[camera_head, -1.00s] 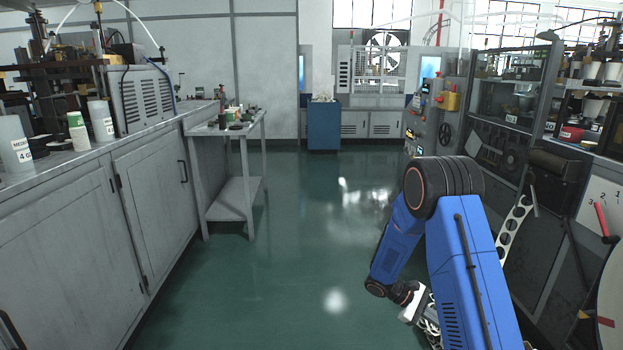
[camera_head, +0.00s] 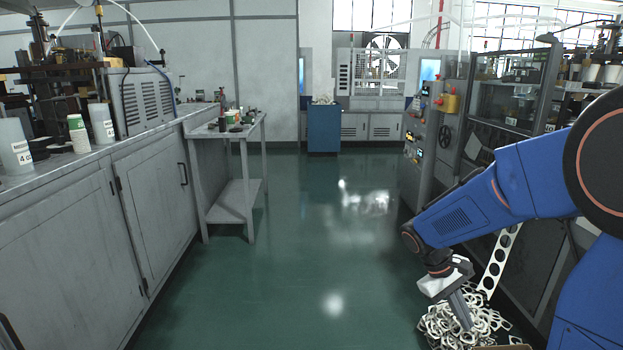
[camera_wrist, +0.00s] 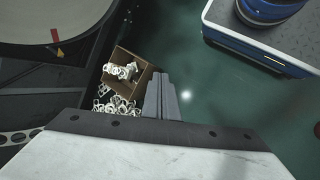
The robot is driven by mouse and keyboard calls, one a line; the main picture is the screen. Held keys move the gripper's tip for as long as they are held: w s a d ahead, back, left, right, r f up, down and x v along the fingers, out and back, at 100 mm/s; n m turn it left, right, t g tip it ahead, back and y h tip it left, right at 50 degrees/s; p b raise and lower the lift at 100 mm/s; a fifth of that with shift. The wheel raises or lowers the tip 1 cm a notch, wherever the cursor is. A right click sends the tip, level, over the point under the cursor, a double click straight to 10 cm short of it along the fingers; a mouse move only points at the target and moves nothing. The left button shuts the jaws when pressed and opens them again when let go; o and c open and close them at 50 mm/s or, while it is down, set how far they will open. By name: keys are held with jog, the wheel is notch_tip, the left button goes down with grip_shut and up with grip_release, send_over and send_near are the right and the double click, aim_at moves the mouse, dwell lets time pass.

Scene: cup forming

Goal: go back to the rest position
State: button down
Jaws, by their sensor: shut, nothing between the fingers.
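My gripper (camera_head: 461,308) hangs at the end of my blue arm, at the lower right of the head view, in front of a heap of pale paper scrap (camera_head: 437,322). In the wrist view my gripper (camera_wrist: 161,78) points away from the camera with its fingers together and nothing between them. A cardboard box (camera_wrist: 143,72) with scrap rings in it lies beyond the fingers, to their left. No held object shows.
A grey cabinet (camera_head: 70,225) with cups on top runs along the left, with a small side table (camera_head: 232,190) behind. A machine (camera_head: 520,110) stands on the right, a perforated strip (camera_head: 497,262) hanging from it. The green floor (camera_head: 300,260) between is clear.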

jog(key=s+a+r+m+t+y, duration=0.1)
jog(key=s+a+r+t+y, duration=0.2)
jog(key=s, duration=0.6)
jog(key=s+a+r+m+t+y, duration=0.2)
jog(key=s+a+r+t, duration=0.2)
jog(key=s, duration=0.6)
jog(key=shift+s+a+r+t+y, duration=0.15)
jog(key=shift+a+r+t+y, duration=0.2)
jog(key=shift+a+r, duration=1)
jog(key=shift+d+r, duration=0.35)
